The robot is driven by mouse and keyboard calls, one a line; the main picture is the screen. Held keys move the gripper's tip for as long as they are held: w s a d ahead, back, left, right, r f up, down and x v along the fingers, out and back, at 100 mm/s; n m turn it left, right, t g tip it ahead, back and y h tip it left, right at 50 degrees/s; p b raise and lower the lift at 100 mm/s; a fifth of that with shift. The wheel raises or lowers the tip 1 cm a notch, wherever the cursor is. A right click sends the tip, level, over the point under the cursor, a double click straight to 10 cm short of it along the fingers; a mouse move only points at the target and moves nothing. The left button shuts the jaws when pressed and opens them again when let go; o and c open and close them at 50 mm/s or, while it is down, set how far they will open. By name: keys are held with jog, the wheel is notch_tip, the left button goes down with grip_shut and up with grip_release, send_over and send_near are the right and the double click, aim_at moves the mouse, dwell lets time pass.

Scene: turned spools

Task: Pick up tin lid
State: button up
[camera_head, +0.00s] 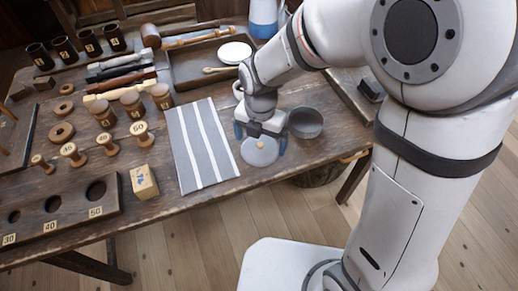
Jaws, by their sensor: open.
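The tin lid (259,151) is a round grey disc with a small knob near its middle. It lies on the wooden table near the front edge, just right of the striped cloth. My gripper (260,137) is over the lid from behind, pointing down. Its blue-tipped fingers are spread, one at each side of the lid's far part. I cannot tell whether the fingers touch the lid. The gripper body hides the table just behind the lid.
A grey tin pot (305,122) stands close to the right of my gripper. A grey cloth with white stripes (201,145) lies to the left. Wooden spools (108,144), a block (144,182) and a holed board (62,212) are further left. A tray (183,71) is behind.

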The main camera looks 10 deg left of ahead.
jog(key=shift+f, duration=0.85)
jog(key=shift+c, duration=0.2)
jog(key=shift+s, duration=0.15)
jog(key=c, duration=1.1)
